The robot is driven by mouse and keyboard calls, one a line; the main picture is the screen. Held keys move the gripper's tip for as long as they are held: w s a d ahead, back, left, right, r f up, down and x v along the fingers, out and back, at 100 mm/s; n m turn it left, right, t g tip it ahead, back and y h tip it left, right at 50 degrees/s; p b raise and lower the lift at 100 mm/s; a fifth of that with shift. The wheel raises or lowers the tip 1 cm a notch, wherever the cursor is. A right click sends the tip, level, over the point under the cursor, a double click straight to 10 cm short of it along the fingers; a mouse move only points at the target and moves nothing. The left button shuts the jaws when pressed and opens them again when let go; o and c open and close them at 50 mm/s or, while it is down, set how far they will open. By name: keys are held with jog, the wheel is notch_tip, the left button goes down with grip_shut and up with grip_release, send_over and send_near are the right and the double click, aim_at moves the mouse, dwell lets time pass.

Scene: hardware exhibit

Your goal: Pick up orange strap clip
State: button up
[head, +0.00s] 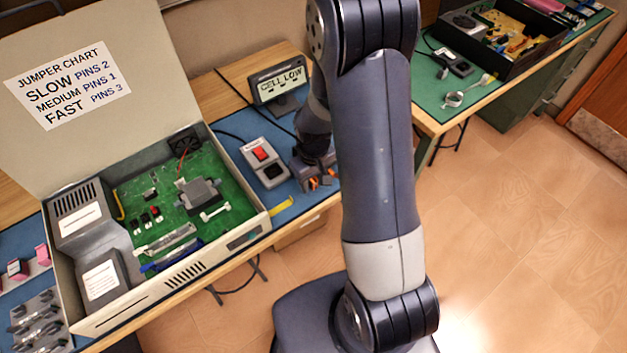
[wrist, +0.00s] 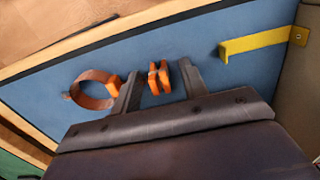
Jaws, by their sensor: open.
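In the wrist view, a small orange clip (wrist: 158,77) lies on the blue mat, between the fingers of my gripper (wrist: 159,80). The jaws are open, with a visible gap on both sides of the clip. A brownish-orange strap ring (wrist: 89,101) with an orange block lies just left of the left finger, which hides whatever is between ring and clip. In the head view, my gripper (head: 317,182) is low over the right end of the blue mat, with orange bits showing at its tip; the clip is mostly hidden there.
A yellow L-shaped piece (wrist: 262,43) lies right of the gripper, near the open case (head: 262,222). A switch box with a red rocker (head: 261,154) stands beside the gripper. A "CELL LOW" display (head: 278,83) stands behind. The mat's wooden edge runs close by.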

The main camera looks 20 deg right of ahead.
jog(key=shift+c, duration=0.5)
jog(key=c, duration=0.8)
jog(key=shift+o, duration=0.2)
jog(key=shift+r, duration=0.1)
notch_tip(320, 180, up, 9)
jog(key=shift+b, duration=0.3)
jog(key=a+f, duration=0.1)
jog(key=a, duration=0.1)
jog(key=s+a+f, duration=0.1)
jog(key=a, duration=0.1)
jog(key=s+a+f, duration=0.1)
jog(key=a, duration=0.1)
jog(key=shift+s+a, duration=0.1)
jog(key=shift+a, duration=0.05)
jog(key=shift+s+a+f+b, duration=0.15)
jog(key=shift+a+f+b, duration=0.1)
jog(key=shift+f+b, duration=0.85)
jog(key=shift+f, duration=0.3)
